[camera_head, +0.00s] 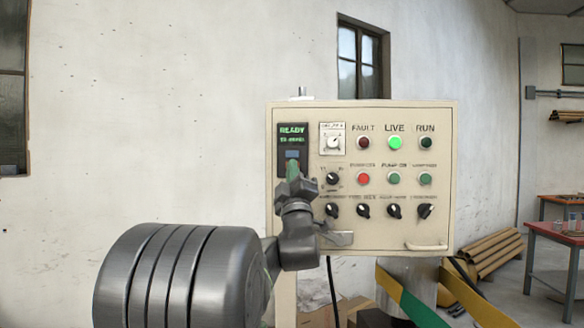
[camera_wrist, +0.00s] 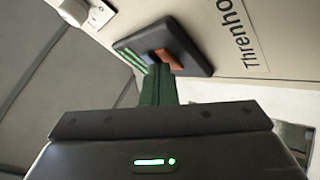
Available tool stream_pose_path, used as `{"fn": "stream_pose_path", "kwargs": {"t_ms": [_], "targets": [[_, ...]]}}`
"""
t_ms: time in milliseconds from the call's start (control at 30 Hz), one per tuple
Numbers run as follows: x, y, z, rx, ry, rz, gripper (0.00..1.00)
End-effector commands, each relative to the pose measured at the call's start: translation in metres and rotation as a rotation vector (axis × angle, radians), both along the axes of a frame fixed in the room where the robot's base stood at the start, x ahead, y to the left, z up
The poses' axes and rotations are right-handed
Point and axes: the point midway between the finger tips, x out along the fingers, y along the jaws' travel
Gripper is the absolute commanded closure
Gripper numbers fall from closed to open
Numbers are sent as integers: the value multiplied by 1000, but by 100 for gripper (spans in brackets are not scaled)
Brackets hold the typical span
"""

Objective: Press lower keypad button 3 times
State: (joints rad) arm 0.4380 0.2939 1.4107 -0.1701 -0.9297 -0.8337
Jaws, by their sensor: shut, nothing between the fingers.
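The dark keypad unit (camera_head: 285,130) is at the upper left of the panel, with a lit green "READY" display. A blue button (camera_head: 292,154) shows below the display. My gripper (camera_head: 292,168) is shut and empty, its green fingers in front of the keypad's lower part, hiding what lies there. In the wrist view the keypad (camera_wrist: 192,62) is a dark plate with a blue button and an orange button (camera_wrist: 170,59). My gripper's fingertips (camera_wrist: 160,70) overlap the orange button's near edge in that view. I cannot tell whether they touch it.
The cream control panel (camera_head: 380,235) carries several lamps, knobs and push buttons right of the keypad. A handle (camera_head: 426,246) is at its lower right.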

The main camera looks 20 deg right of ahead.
Motion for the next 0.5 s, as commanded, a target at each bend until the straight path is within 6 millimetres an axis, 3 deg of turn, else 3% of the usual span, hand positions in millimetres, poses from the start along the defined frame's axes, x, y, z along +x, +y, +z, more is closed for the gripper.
{"fn": "stream_pose_path", "kwargs": {"t_ms": [500], "targets": [[-11, 5, -3, -1, -1, 0, 100]]}}
